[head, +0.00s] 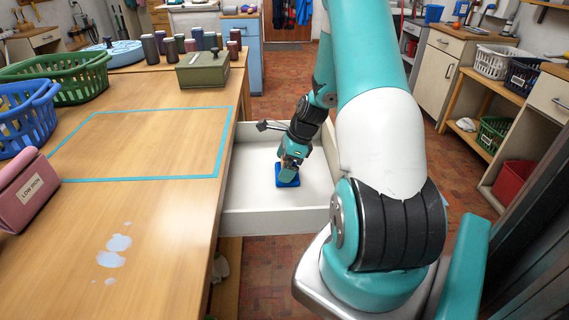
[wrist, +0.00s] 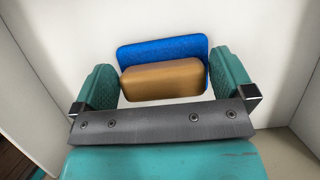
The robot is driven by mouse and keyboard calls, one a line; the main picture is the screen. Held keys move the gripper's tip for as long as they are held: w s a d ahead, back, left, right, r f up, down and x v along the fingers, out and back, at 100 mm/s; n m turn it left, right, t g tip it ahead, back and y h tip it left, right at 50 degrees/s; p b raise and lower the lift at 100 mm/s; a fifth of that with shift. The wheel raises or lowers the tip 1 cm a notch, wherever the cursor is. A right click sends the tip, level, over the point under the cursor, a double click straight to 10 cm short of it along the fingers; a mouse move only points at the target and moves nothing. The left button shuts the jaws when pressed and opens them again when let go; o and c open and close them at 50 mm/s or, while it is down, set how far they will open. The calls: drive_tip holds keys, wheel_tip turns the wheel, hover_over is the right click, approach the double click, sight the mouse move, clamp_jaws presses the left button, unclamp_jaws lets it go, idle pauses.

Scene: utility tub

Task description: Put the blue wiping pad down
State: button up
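The blue wiping pad (head: 288,176) is a flat blue slab with a tan block handle. It is inside the open white drawer (head: 270,222) at the table's right side, low near the drawer floor. Whether it touches the floor is hard to tell. In the wrist view, the blue pad (wrist: 160,48) shows behind its tan handle. My gripper (wrist: 164,82) has one finger at each end of the handle, with no clear gap, so it looks shut on it. In the head view, my gripper (head: 290,160) points down over the pad.
A teal tape outline (head: 150,178) encloses bare tabletop. Pale spilled spots (head: 114,250) lie nearer the front. A pink box (head: 25,190), a blue basket (head: 25,118) and a green basket (head: 62,77) line the left. A green box (head: 203,70) and several canisters stand at the back.

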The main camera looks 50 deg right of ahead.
drive_tip(key=shift+r, duration=0.1)
drive_tip(key=p+v, duration=0.1)
drive_tip(key=v, duration=1.1)
drive_tip(key=w+a+r+n+g, duration=0.1)
drive_tip(key=a+r+n, duration=0.2)
drive_tip(key=a+n, duration=0.45)
drive_tip(key=a+r+n, duration=0.4)
drive_tip(key=a+n, duration=0.1)
drive_tip(key=a, duration=0.5)
drive_tip(key=w+a+r+n+g, duration=0.1)
drive_tip(key=a+r+n, duration=0.2)
drive_tip(key=a+n, duration=0.45)
drive_tip(key=s+a+r+n, duration=0.1)
drive_tip(key=s+a+n, duration=0.6)
drive_tip(key=a, duration=0.1)
drive_tip(key=s+a+r+n+g+y, duration=0.1)
drive_tip(key=s+a+r+n, duration=0.1)
drive_tip(key=s+a+n, duration=0.5)
drive_tip(key=shift+a+r+n, duration=0.3)
drive_tip(key=shift+a+n, duration=0.2)
drive_tip(key=shift+a, duration=0.25)
